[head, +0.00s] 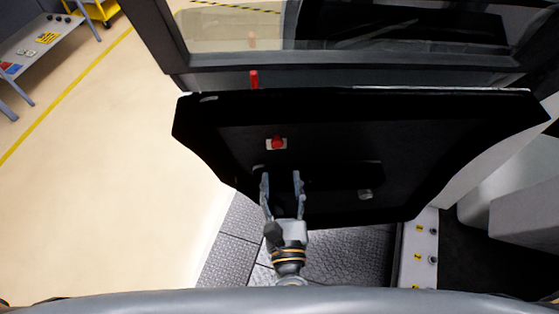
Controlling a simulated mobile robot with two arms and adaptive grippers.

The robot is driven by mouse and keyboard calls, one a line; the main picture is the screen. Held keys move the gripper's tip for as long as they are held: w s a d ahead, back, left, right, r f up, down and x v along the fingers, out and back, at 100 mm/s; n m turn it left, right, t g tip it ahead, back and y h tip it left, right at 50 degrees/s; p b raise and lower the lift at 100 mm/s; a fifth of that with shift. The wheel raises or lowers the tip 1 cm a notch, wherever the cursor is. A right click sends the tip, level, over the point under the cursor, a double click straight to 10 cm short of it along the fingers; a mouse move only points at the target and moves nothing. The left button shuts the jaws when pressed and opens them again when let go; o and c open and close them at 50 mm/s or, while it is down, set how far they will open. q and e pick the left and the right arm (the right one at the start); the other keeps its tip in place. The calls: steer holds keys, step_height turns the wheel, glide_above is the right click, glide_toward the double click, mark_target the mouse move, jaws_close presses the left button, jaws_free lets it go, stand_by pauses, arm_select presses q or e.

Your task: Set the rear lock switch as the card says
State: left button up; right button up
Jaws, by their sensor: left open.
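A small red switch on a white plate (277,144) is set in the black door panel (330,135). It could be the rear lock switch, but no label can be read, and its setting is too small to tell. My left gripper (281,176) is open and empty, with its two fingers pointing up the picture at the panel, a little below the red switch. Whether the fingers touch the panel cannot be told. A red pin (254,80) stands up at the door's upper edge, below the window. No card can be made out. My right gripper is not in view.
The window frame (350,77) spans the top. A dark recess with a small pale piece (364,194) lies right of my gripper. A yellow-labelled sill (418,250) is at lower right. A bench (40,45) with small items stands far left; floor between is clear.

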arm_select(q)
steer(key=shift+s+d, duration=0.1)
steer(key=shift+s, duration=1.5)
step_height(320, 180, down, 19)
steer(key=d+m+g+h, duration=0.15)
steer(key=m+h, duration=0.45)
steer(key=m, duration=1.1)
steer(key=s+a+f+m+g+b, duration=0.1)
steer(key=s+a+f+m+g, duration=0.15)
steer(key=f+m, duration=0.45)
steer(key=s+a+f+m+g, duration=0.2)
steer(key=a+f+m+g, duration=0.2)
steer(key=f, duration=0.6)
steer(key=s+a+f+m+g+y, duration=0.2)
steer(key=s+a+f+m+g, duration=0.2)
steer(key=s+a+f, duration=0.5)
steer(key=s+a+f+m+g+y+b, duration=0.1)
steer(key=s+a+f+m+g, duration=0.4)
steer(key=s, duration=0.8)
steer(key=a+f+m+y, duration=0.1)
steer(key=a+f+m, duration=0.1)
steer(key=a+f, duration=0.2)
steer(key=shift+a+f+y, duration=0.2)
steer(key=shift+a+y, duration=0.2)
steer(key=shift+a, duration=0.35)
